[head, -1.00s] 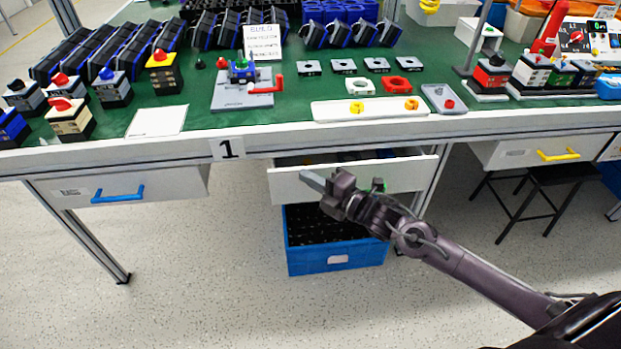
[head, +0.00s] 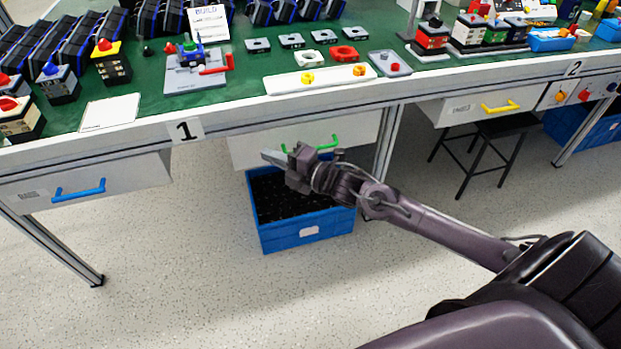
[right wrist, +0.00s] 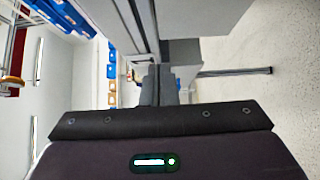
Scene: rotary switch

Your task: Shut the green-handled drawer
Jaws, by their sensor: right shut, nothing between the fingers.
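The green-handled drawer (head: 355,128) is under the front edge of the table in the head view. Its white front sits up under the table edge and no inside shows, so it looks shut. Its green handle (head: 328,143) is partly hidden behind my right gripper. My right gripper (head: 272,156) is shut and empty, in front of the lower left part of the drawer front; I cannot tell whether it touches. In the right wrist view the dark fingers (right wrist: 166,86) point at grey and white furniture surfaces. My left gripper is not in view.
A blue crate (head: 308,232) stands on the floor below the drawer. A blue-handled drawer (head: 115,182) is to the left, a yellow-handled drawer (head: 470,105) to the right. A black stool (head: 500,130) stands under the table. Floor in front is clear.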

